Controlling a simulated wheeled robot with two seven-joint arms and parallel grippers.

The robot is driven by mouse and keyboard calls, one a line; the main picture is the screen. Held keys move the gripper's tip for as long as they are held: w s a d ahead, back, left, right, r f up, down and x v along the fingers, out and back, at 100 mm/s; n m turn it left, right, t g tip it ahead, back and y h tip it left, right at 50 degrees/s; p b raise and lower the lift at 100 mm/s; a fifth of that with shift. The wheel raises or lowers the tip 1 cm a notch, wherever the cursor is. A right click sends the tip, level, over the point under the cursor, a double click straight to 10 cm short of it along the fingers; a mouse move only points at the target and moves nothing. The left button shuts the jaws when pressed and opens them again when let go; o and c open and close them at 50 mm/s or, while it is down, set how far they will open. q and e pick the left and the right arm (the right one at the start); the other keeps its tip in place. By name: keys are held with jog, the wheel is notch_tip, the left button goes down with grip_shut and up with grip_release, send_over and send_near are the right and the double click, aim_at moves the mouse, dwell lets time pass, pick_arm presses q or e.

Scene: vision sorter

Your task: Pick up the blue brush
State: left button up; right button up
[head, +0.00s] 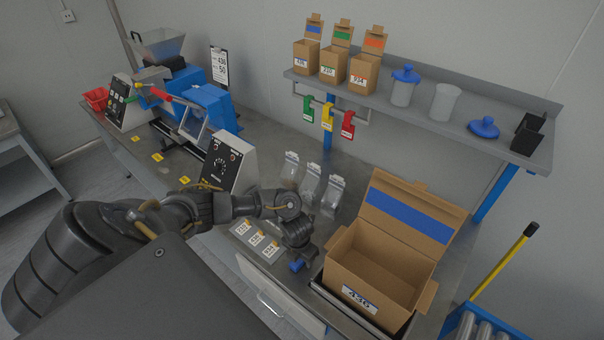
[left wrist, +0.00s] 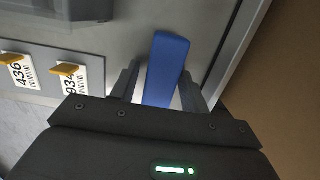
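The blue brush (left wrist: 167,62) lies on the grey worktop in the left wrist view, between the two fingers of my left gripper (left wrist: 160,82). The fingers stand either side of it, with a narrow gap at the left finger, so the gripper looks open. In the head view my left gripper (head: 298,252) points down at the worktop just left of the cardboard box, and a blue end of the brush (head: 297,265) shows below it. The rest of the brush is hidden there by the gripper. My right gripper is not in view.
An open cardboard box (head: 378,262) labelled 436 stands close on the right. Number cards (head: 257,238) lie to the left, with clear bags (head: 310,181) behind. A shelf (head: 450,122) with small boxes and jars runs above the back.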

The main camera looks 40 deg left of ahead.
pick_arm(q)
jog(key=c, duration=0.8)
jog(key=shift+r, duration=0.15)
jog(key=shift+r, duration=0.2)
notch_tip(320, 180, up, 2)
jog(key=shift+r, duration=0.1)
jog(key=s+a+r+b, duration=0.2)
jog(key=s+a+r, duration=0.3)
jog(key=s+a+r+b, duration=0.1)
jog(key=s+a+r, duration=0.3)
jog(key=a+r, duration=0.1)
jog(key=shift+s+a+r+b, duration=0.1)
jog(key=shift+s+b, duration=0.25)
